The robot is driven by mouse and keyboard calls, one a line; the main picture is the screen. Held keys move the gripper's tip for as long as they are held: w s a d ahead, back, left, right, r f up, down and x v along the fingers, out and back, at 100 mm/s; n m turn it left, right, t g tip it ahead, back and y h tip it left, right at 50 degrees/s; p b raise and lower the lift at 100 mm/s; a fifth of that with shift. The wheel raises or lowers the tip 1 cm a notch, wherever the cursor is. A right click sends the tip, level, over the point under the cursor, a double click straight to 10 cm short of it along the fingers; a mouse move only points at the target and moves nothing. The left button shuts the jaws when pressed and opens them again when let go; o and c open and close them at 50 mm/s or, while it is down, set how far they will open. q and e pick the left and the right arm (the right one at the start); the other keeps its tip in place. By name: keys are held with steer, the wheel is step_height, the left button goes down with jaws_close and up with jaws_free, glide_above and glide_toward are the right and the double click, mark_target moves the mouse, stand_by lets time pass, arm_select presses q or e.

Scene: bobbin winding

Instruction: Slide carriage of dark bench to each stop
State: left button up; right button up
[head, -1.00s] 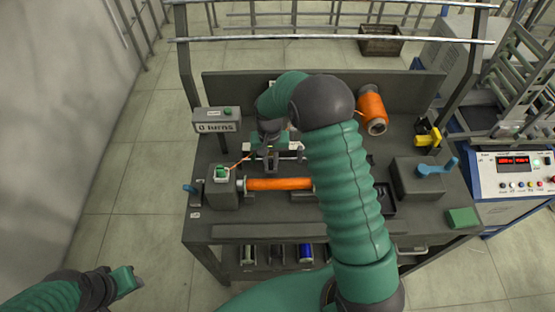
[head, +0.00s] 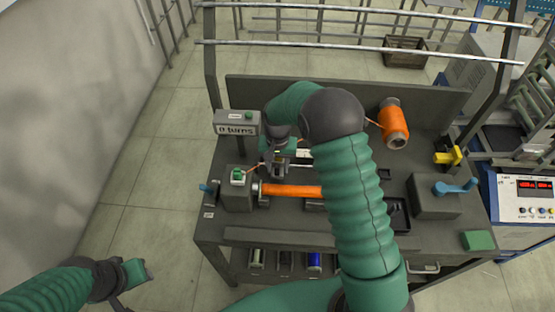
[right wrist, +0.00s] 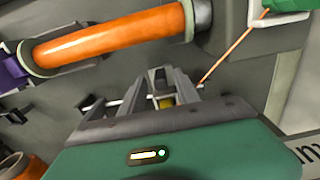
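The dark bench (head: 330,237) stands in front of me with an orange-wound bobbin (head: 292,190) along its front part. My right gripper (head: 279,168) reaches down behind the bobbin's left part, at the guide rod. In the right wrist view its fingers (right wrist: 168,84) are close together around a small yellowish part of the carriage (right wrist: 166,103). The rest of the carriage is mostly hidden by the gripper. An orange thread (right wrist: 235,43) runs from beside the fingers to a green-topped block. My left gripper (head: 135,272) is low at the left, away from the bench; its fingers are unclear.
A counter box reading 0 turns (head: 237,129) stands at the back left. An orange spool (head: 394,123), a yellow lever part (head: 447,156) and a blue crank (head: 455,187) are at the right. Several spools sit on the shelf below. My right arm covers the bench's middle.

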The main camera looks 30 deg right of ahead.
step_height(320, 180, up, 16)
steer(key=shift+r, duration=0.25)
stand_by(0.3)
